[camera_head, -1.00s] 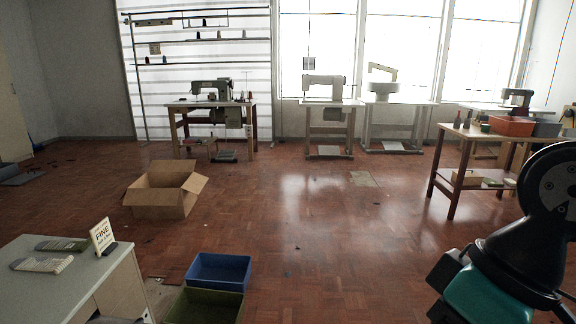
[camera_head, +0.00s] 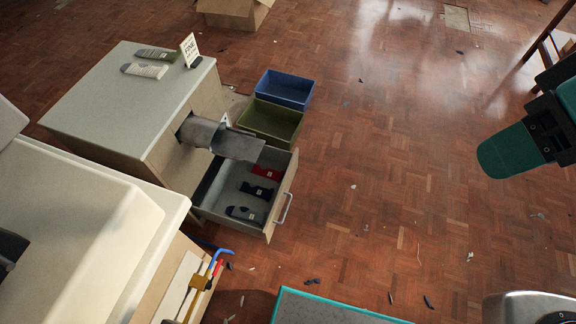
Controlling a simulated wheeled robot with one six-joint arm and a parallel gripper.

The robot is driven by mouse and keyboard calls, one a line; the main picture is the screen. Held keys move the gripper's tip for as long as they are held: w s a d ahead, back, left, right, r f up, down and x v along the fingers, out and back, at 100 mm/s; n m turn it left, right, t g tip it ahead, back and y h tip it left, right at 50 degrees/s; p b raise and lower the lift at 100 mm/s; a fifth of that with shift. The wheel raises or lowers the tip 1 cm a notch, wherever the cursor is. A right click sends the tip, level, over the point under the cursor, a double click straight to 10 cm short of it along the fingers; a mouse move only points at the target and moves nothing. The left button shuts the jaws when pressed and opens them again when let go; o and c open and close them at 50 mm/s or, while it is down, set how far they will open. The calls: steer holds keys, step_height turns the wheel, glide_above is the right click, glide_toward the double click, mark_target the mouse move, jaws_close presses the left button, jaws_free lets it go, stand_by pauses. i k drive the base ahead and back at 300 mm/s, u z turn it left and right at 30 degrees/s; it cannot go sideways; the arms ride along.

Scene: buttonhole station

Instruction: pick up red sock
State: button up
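The red sock (camera_head: 266,173) lies in an open drawer (camera_head: 283,212) at the centre left, at the drawer's far end. It carries a small pale label. Two dark socks lie nearer in the same drawer: a navy one (camera_head: 257,191) in the middle and a dark blue-grey one (camera_head: 244,213) at the near end. A grey metal chute (camera_head: 237,146) sticks out over the far side of the drawer, close to the red sock. My arm shows at the right edge, well apart from the drawer. My gripper's fingers cannot be made out.
A green bin (camera_head: 272,122) and a blue bin (camera_head: 285,89) stand beyond the drawer. Two socks (camera_head: 146,70) and a sign (camera_head: 190,50) are on the grey-topped table (camera_head: 100,95). A cream machine (camera_head: 80,220) fills the lower left. The floor right of the drawer is mostly clear.

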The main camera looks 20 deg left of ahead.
mark_target(262, 170)
steer(key=u, duration=1.25)
